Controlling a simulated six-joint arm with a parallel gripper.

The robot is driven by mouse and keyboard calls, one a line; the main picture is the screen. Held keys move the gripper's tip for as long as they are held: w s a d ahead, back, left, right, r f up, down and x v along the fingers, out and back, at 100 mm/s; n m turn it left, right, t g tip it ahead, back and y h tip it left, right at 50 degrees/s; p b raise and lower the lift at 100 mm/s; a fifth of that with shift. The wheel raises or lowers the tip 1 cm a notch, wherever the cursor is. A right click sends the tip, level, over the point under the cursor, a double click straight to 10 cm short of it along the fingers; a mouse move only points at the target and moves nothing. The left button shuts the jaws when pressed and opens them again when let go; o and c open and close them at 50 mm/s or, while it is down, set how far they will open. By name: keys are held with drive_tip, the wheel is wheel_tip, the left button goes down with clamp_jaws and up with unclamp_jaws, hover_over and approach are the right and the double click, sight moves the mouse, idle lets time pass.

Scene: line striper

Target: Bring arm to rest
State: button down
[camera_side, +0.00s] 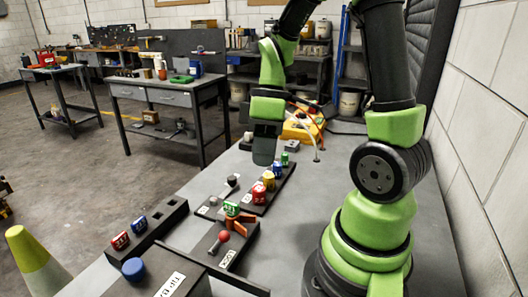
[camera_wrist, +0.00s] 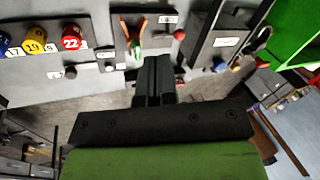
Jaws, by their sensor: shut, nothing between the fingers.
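My gripper (camera_side: 263,160) hangs from the green wrist above the grey bench, near the far end of the dark rack of coloured pieces. In the wrist view, its two dark fingers (camera_wrist: 153,75) are together with nothing between them. No piece is seen touching the fingers. My arm is raised and bent over the bench.
A rack holds a red piece (camera_side: 259,194), a yellow piece (camera_side: 269,177) and others. Nearer are an orange-pronged holder (camera_side: 234,219), a red knob (camera_side: 224,236), a black tray (camera_side: 150,232) and a blue cap (camera_side: 133,268). A yellow case (camera_side: 303,128) lies behind. A block wall (camera_side: 487,130) stands right.

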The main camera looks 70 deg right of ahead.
drive_tip(key=s+a+r+m+t+h, duration=0.1)
drive_tip(key=s+a+r+m+t, duration=0.4)
drive_tip(key=r, duration=0.6)
drive_tip(key=shift+a+m+t+h, duration=0.3)
drive_tip(key=shift+a+m+t, duration=0.9)
drive_tip(key=shift+a+m, duration=0.15)
drive_tip(key=shift+r, duration=0.1)
